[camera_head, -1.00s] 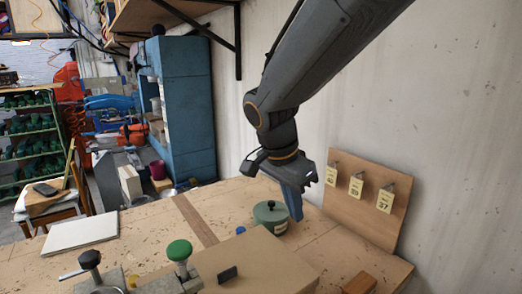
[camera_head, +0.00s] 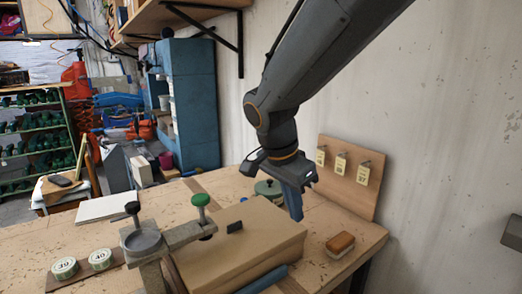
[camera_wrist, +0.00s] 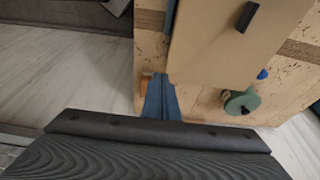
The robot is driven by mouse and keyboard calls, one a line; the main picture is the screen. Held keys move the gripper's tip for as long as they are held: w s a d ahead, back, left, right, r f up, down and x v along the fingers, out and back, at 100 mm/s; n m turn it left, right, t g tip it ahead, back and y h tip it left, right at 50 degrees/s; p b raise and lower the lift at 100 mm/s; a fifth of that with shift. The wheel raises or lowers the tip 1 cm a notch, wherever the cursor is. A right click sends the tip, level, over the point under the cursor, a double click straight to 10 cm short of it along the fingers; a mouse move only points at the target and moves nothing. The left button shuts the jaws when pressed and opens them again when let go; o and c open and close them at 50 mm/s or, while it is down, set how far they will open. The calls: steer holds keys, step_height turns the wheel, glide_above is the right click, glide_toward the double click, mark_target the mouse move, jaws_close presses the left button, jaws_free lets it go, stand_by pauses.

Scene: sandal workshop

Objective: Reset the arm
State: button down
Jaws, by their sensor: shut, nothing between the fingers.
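My gripper (camera_head: 294,205) hangs from my arm above the right part of the workbench (camera_head: 215,185) in the head view. Its blue fingers are together and empty, pointing down. In the wrist view the fingers of my gripper (camera_wrist: 161,100) also show closed, with the bench below them. A green round pot with a dark knob (camera_head: 267,189) stands on the bench behind and left of the fingers. It also shows in the wrist view (camera_wrist: 240,101).
A brown box (camera_head: 240,250) lies in front of the gripper, beside a clamp with a green knob (camera_head: 201,200). A brush (camera_head: 340,243) lies at the right. A tag board (camera_head: 345,180) leans on the wall. Two round tins (camera_head: 82,263) sit at the left.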

steer(key=s+d+f+n+y+b, duration=0.1)
steer(key=s+d+f+n, duration=0.3)
steer(key=d+f+n, duration=0.1)
steer(key=s+d+f+n+y+b, duration=0.1)
steer(key=s+d+f+n, duration=0.3)
steer(key=f, duration=0.6)
steer(key=d+n+b, duration=0.1)
steer(key=d, duration=0.1)
steer(key=shift+s+d+f+n+g+y, duration=0.3)
steer(key=shift+s+d+n+y, duration=0.05)
steer(key=shift+s+n+y, duration=0.05)
